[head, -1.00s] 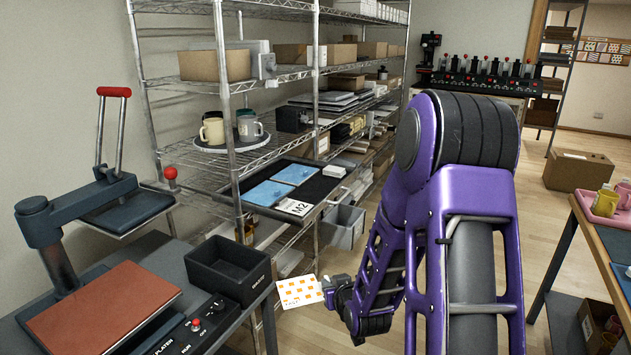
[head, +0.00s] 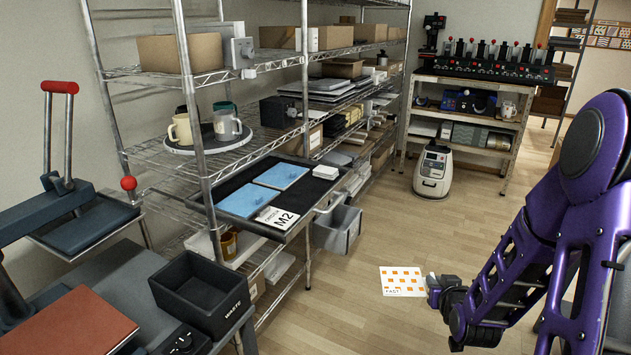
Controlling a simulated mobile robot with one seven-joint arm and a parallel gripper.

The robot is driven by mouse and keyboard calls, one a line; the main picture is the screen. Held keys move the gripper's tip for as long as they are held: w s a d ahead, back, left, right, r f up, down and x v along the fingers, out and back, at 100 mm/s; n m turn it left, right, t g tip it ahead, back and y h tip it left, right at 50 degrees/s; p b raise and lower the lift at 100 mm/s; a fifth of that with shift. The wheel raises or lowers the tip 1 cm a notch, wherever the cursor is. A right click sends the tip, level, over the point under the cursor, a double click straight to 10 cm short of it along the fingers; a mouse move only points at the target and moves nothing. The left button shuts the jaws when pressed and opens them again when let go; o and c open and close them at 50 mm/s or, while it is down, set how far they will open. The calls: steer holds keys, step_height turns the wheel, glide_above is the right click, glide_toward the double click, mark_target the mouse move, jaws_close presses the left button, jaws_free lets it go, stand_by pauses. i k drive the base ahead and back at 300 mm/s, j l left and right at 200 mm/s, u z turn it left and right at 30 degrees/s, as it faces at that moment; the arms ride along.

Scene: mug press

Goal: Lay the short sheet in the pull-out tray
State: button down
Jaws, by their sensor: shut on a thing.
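My gripper (head: 432,290) is shut on the right edge of a white sheet with orange squares (head: 402,281) and holds it above the open floor. Small orange lettering, which seems to read FAST, shows near its lower edge. The dark pull-out tray (head: 232,230) sticks out of the wire shelf, to the left of and apart from the sheet. Two blue sheets (head: 280,176) (head: 247,200) lie in it. A white card marked M2 (head: 278,218) is at its front corner, and a small white block (head: 326,171) sits at its right end.
A black waste bin (head: 203,292) stands on the bench at left, beside a heat press with a brown platen (head: 65,335). A grey bin (head: 338,228) hangs below the tray's right end. Mugs (head: 180,131) stand on the shelf above. A white wheeled machine (head: 433,170) stands farther back. The floor between is clear.

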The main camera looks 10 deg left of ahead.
mark_target(306, 192)
steer(key=i+l+z, duration=0.15)
steer(key=i+z, duration=0.15)
steer(key=i+l+z, duration=0.1)
steer(key=i+z, duration=0.25)
steer(key=i+u, duration=0.2)
steer(key=i, duration=0.25)
steer(key=i+l+u, duration=0.15)
steer(key=i, duration=0.35)
steer(key=i+l+u, duration=0.15)
steer(key=i+u, duration=0.3)
steer(key=i+l+u, duration=0.25)
steer(key=u, duration=0.15)
steer(key=i+l+u, duration=0.3)
steer(key=l+u, duration=0.15)
